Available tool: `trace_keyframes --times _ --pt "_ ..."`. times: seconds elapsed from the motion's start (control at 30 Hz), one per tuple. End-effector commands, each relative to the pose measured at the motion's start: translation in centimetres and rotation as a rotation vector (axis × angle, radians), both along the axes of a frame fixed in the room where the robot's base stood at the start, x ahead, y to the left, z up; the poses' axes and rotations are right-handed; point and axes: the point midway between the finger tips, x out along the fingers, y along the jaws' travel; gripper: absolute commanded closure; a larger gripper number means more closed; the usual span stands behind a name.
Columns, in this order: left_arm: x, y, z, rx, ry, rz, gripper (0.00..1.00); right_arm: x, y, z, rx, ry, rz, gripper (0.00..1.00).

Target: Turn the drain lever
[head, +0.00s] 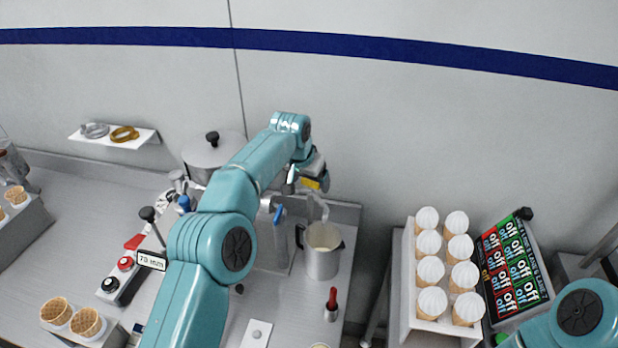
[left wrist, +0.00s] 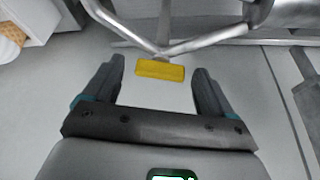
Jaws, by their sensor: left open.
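A yellow handle (left wrist: 160,69), which looks like the drain lever's grip, shows in the left wrist view below joined grey metal bars. It also shows as a yellow patch in the head view (head: 312,184), beside the machine and partly hidden by my arm. My left gripper (left wrist: 159,67) is open, with one dark finger on each side of the handle and visible gaps to both. In the head view my left gripper (head: 309,178) is mostly hidden behind its own wrist. Only a rounded part of my right arm shows at the lower right; its gripper is out of view.
A metal jug (head: 322,262) and a red-handled tool (head: 332,305) stand on the counter (head: 262,305). A lidded pot (head: 205,160) is behind my left arm.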

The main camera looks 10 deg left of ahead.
Motion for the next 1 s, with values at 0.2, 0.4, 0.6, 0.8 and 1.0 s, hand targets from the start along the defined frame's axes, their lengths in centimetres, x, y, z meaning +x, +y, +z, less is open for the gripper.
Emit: trace_keyframes --times 0.2,0.4,0.6,0.8,1.0 --pt "-0.01 0.01 0.04 0.0 0.0 0.0 0.41 -0.01 0.0 -0.02 0.0 0.0 0.0 0.64" --pt "0.0 -0.01 0.04 0.0 -0.001 -0.002 0.71 0.0 0.0 -0.02 0.0 0.0 0.0 0.64" --pt "0.12 0.14 -0.01 0.0 0.0 -0.128 0.71 0.0 0.0 -0.02 0.0 0.0 0.0 0.64" --pt "0.15 0.22 0.03 0.0 -0.001 -0.253 0.71 -0.01 0.01 -0.01 0.0 0.0 0.0 0.64" --pt "0.1 0.18 0.05 -0.001 -0.002 -0.272 0.71 -0.01 0.01 -0.02 0.0 0.0 0.0 0.64"
